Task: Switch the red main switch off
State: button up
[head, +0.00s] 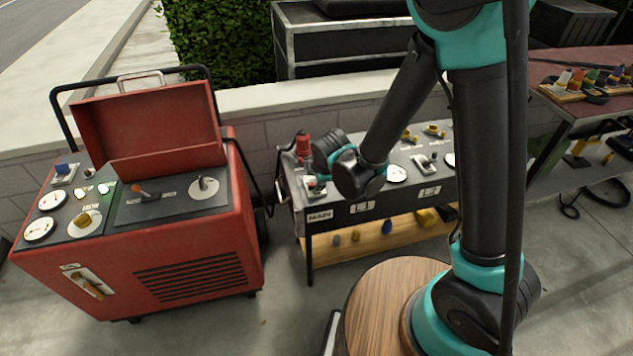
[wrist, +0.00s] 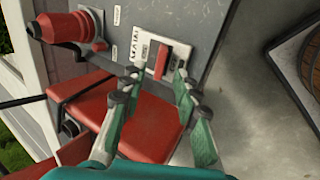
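The red main switch (wrist: 162,60) is a red rocker or lever on a white plate, set in a grey panel in the wrist view. In the head view, the white switch plate (head: 314,187) shows at the left end of the panel, above the label MAIN, partly covered by my arm. My gripper (wrist: 159,74) is open, with one green-padded finger on each side of the red switch's near end. Nothing is held between the fingers. Whether a finger touches the switch cannot be told. The fingers are mostly hidden in the head view.
A red beacon-like part (wrist: 68,27) stands beside the switch, also seen in the head view (head: 303,143). A red machine (head: 200,270) with gauges and a raised lid stands to the left. The panel bench has a wooden lower shelf (head: 350,248). A red-topped table (head: 590,65) stands at right.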

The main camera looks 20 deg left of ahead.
jog(key=shift+v, duration=1.9)
jog(key=w+d+r+m+h, duration=0.1)
jog(key=d+r+m, duration=0.1)
jog(key=d+m, duration=0.65)
jog(key=w+d+r+m+h, duration=0.1)
jog(key=d+r+m, duration=0.2)
jog(key=d, duration=1)
jog(key=s+d+m, duration=0.4)
jog(key=d+m, duration=0.2)
jog(key=d, duration=0.2)
jog(key=s+d+m+h, duration=0.1)
jog(key=s+d+m, duration=0.3)
jog(key=d+m, duration=0.3)
jog(key=shift+s+d+f+g, duration=0.15)
jog(key=shift+d+g, duration=0.25)
jog(key=shift+d, duration=0.35)
